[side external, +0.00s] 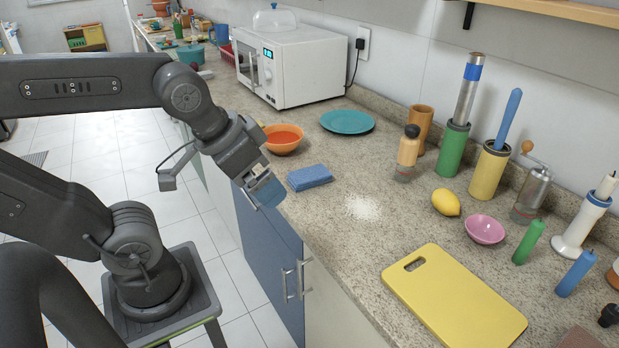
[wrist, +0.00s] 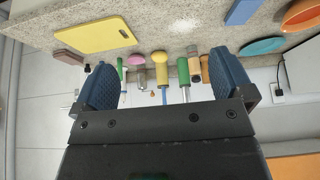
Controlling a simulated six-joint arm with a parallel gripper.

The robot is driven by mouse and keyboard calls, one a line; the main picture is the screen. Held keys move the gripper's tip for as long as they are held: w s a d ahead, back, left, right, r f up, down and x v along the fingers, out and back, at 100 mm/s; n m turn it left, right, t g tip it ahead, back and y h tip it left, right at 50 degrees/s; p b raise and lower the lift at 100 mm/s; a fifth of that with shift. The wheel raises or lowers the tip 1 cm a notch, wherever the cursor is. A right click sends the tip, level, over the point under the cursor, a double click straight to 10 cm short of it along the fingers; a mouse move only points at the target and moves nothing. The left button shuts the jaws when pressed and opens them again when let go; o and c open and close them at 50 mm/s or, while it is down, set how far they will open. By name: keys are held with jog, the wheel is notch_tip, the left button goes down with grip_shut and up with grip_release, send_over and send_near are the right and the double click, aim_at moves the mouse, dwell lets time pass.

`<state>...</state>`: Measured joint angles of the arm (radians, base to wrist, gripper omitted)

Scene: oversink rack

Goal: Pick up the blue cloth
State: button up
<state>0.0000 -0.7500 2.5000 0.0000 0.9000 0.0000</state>
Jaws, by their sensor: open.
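The blue cloth (side external: 310,178) lies folded flat on the speckled counter near its front edge, below the orange bowl in the side view. In the wrist view the cloth (wrist: 242,12) is at the top, right of centre, partly cut by the frame edge. My gripper (side external: 266,190) is at the counter's front edge, left of the cloth and apart from it. In the wrist view my gripper (wrist: 163,58) shows two blue fingers spread wide with nothing held between them.
An orange bowl (side external: 283,139) and a teal plate (side external: 347,122) stand behind the cloth. A white patch (side external: 362,207) lies right of it. A yellow cutting board (side external: 455,305), lemon (side external: 446,202), pink bowl (side external: 485,230) and several bottles are further right. A microwave (side external: 291,66) is at the back.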

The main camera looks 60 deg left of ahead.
jog(key=shift+w, duration=0.1)
jog(key=m+g, duration=0.1)
jog(key=g, duration=0.5)
send_over(309, 173)
jog(key=f, duration=1.6)
jog(key=shift+d+f, duration=0.1)
jog(key=shift+d, duration=0.2)
jog(key=shift+a+f, duration=0.15)
jog(key=shift+f, duration=1.2)
jog(key=shift+a+f, duration=0.1)
jog(key=shift+f, duration=1.25)
jog(key=c, duration=1)
